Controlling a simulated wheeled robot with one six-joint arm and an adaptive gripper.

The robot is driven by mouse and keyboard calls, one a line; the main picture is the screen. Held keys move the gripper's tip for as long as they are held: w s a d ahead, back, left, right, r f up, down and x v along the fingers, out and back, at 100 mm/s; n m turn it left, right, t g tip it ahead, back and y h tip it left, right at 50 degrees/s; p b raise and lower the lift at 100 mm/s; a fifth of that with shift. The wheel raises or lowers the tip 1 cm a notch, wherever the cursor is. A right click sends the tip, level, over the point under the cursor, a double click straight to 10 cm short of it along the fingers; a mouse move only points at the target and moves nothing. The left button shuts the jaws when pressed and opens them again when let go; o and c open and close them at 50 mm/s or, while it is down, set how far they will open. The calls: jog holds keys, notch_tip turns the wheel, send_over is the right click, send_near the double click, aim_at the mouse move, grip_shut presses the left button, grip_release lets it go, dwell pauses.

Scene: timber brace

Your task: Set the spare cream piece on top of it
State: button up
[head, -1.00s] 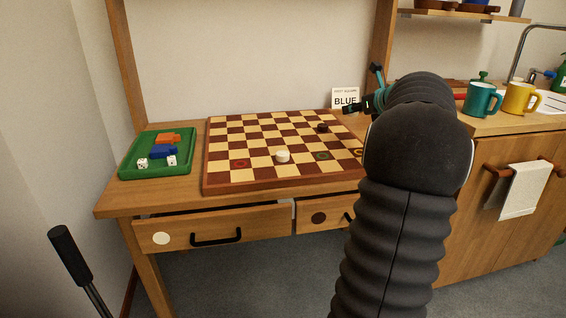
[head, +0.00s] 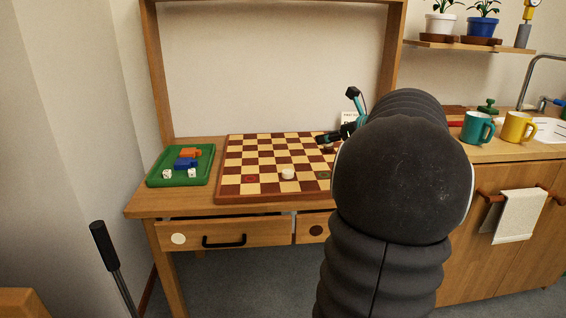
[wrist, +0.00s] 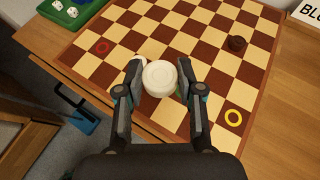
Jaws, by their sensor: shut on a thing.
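My gripper (wrist: 160,80) is shut on a round cream piece (wrist: 160,77), held above the checkered board (wrist: 75,50). A second cream piece (head: 288,173) sits on the board near its front edge. In the head view my gripper (head: 328,138) is over the board's right part, and the held piece cannot be made out.
A dark piece (wrist: 236,42) stands on the board. Red (wrist: 102,46) and yellow (wrist: 233,117) rings mark squares. A green tray (head: 205,152) with dice and blocks is left of the board. A white card (wrist: 307,12) stands behind it. Teal (head: 477,127) and yellow (head: 517,127) mugs are right.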

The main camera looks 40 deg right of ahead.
jog(key=shift+s+a, duration=0.1)
jog(key=shift+a, duration=0.35)
send_over(290, 172)
notch_tip(290, 172, down, 7)
jog(key=shift+r+b, duration=0.1)
jog(key=shift+b, duration=0.35)
jog(key=shift+f+b, duration=0.4)
jog(key=shift+f, duration=1.6)
jog(key=shift+f, duration=0.15)
jog(key=o, duration=0.8)
jog(key=shift+o, duration=0.2)
